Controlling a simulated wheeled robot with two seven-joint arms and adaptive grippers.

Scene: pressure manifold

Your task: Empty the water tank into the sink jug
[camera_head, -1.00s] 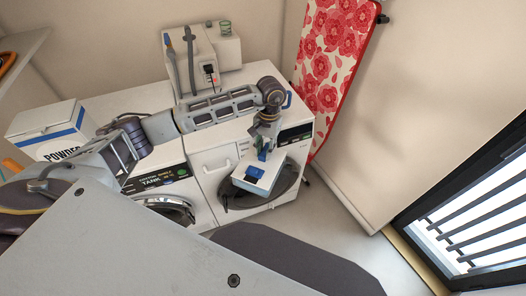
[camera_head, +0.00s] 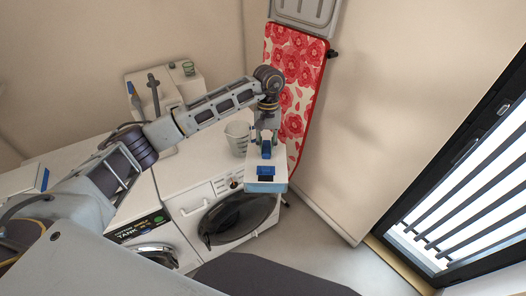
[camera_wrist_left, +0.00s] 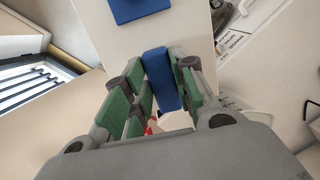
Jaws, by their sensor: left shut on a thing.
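The water tank (camera_head: 266,170) is a white box with a pale blue lower part and blue fittings on its upper face. My left gripper (camera_head: 266,143) is shut on the tank's blue handle and holds it in the air, near the top front edge of the right-hand machine. In the left wrist view the blue handle (camera_wrist_left: 161,79) sits between the green finger pads, with the white tank body beyond. My right gripper is out of view.
Two front-loading machines stand side by side; the right one has a dark round door (camera_head: 236,216). A white unit with upright pipes (camera_head: 154,90) is at the back left. A red floral ironing board (camera_head: 295,85) leans at the wall behind the gripper. Floor to the right is clear.

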